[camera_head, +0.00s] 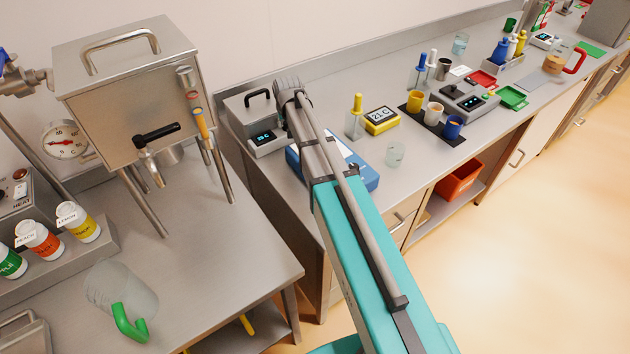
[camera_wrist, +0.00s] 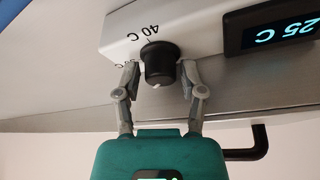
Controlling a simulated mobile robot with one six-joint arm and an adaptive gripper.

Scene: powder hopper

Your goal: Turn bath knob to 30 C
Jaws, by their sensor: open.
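The black round bath knob (camera_wrist: 158,64) is on the pale front panel of the bath in the wrist view, which shows the panel upside down. A white pointer mark is at the knob's lower edge in the picture. A "40 C" label is beside the knob; another label is partly hidden by the left finger. The dark display (camera_wrist: 270,32) reads 25 C. My gripper (camera_wrist: 160,68) is open, one finger on each side of the knob; I cannot tell whether they touch it. In the head view the bath (camera_head: 250,108) is beside my arm, which hides the knob and gripper.
A blue box (camera_head: 362,176) is under and beside my arm. The steel hopper (camera_head: 135,95) stands on the left bench.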

